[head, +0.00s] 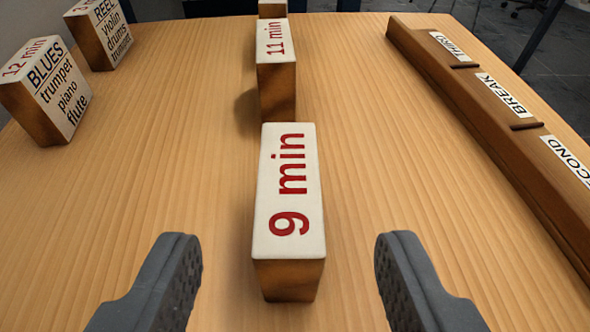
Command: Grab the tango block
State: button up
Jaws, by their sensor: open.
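No block in view shows the word tango. A block marked "9 min" (289,190) stands in the middle front, its white top toward me and its brown end below. Its side faces are hidden, so I cannot tell its name. My gripper (290,245) is open, with one dark grey finger on each side of this block's near end and a clear gap on both sides. Behind it stands a block marked "11 min" (276,45), whose name is also hidden. Another block (272,9) behind that is cut off by the top edge.
At the far left stand the "BLUES" block (60,90), marked 12 min, and the "REEL" block (102,30). A wooden rack (470,115) with labels THIRD, BREAK and a partly cut off "ECOND" runs along the right. The table (180,170) is bare between them.

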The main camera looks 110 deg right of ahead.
aim_at(290, 200)
jog(key=shift+b+x, duration=1.05)
jog(key=shift+x, duration=2.45)
jog(key=shift+c, duration=0.3)
jog(key=c, duration=1)
